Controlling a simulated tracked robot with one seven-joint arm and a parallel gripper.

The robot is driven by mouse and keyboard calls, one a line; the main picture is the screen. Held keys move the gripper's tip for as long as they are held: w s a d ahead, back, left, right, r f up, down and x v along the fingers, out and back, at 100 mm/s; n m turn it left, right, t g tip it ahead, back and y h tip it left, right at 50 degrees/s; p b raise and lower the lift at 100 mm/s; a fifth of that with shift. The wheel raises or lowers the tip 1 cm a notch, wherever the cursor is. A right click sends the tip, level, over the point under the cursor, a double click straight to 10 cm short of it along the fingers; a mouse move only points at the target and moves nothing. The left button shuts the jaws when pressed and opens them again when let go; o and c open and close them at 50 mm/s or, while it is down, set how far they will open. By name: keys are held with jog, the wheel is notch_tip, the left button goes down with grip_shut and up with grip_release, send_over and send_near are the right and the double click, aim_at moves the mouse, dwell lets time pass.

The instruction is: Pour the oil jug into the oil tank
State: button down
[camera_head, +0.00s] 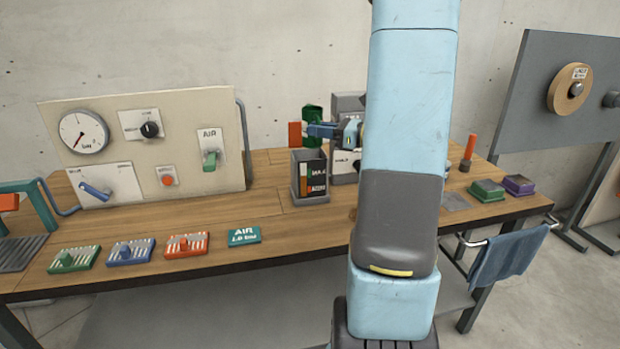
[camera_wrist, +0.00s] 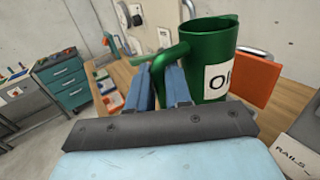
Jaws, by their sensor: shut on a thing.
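The green oil jug (camera_wrist: 212,60) carries a white label with large dark letters. My gripper (camera_wrist: 170,72) is shut on its handle, with the blue fingers on either side. In the head view the jug (camera_head: 313,113) is partly hidden behind my gripper (camera_head: 322,130) and looks roughly upright. It is held above the table, over or behind a grey open-topped container (camera_head: 296,192) with a dark, orange and white labelled front. This container appears to be the oil tank. An orange plate (camera_head: 295,134) stands just left of the jug; it also shows in the wrist view (camera_wrist: 257,78).
A grey box with a white label (camera_head: 347,104) stands right behind my gripper, partly hidden by my arm. A gauge panel (camera_head: 100,165) stands at the table's left. Several coloured blocks lie along the front edge. An orange-handled item (camera_head: 469,149) stands at the right.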

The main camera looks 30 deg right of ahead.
jog(key=shift+r, duration=1.95)
